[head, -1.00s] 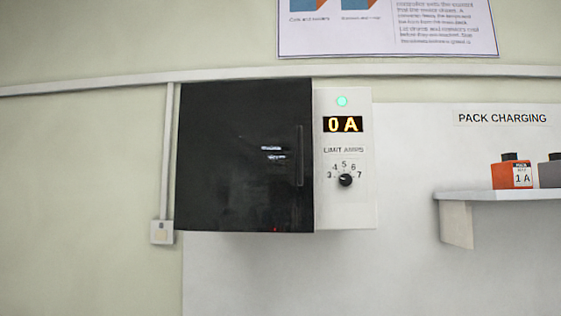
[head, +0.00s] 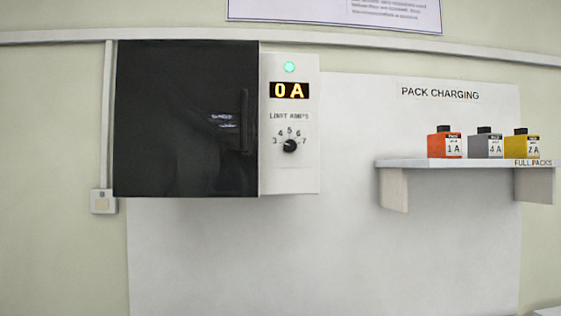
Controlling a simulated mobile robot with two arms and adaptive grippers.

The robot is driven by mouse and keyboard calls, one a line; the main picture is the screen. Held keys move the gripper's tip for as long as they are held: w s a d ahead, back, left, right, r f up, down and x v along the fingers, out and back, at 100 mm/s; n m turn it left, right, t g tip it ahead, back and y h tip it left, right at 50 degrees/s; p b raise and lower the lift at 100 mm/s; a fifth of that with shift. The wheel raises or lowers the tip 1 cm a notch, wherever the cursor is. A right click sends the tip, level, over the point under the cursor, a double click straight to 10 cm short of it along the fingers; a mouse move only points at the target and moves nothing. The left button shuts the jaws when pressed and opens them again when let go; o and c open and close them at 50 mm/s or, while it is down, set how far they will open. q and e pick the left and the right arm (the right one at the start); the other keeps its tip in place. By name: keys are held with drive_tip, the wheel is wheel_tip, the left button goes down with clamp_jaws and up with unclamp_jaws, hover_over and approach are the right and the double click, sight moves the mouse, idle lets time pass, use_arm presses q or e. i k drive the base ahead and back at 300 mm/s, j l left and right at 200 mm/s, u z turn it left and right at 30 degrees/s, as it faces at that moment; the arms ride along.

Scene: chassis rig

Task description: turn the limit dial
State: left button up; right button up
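The limit dial (head: 290,146) is a small black knob on the white front panel (head: 306,174) of a wall box. The label "LIMIT AMPS" and the numbers 3 to 7 stand above and around it. A light mark on the knob is too small to read surely. The display (head: 289,91) above it reads "0 A", and a green lamp (head: 289,67) is lit over that. The box's dark door (head: 180,120), with a vertical handle (head: 245,120), is closed to the left of the panel. Neither of my grippers is in view.
A shelf (head: 440,163) marked "FULL PACKS" juts from the wall at right. It carries an orange pack (head: 443,146), a grey pack (head: 485,147) and a yellow pack (head: 521,147). A small wall socket box (head: 103,201) is at lower left. The wall below the box is clear.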

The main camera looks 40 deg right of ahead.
sight(290, 146)
drive_tip(key=z, duration=1.05)
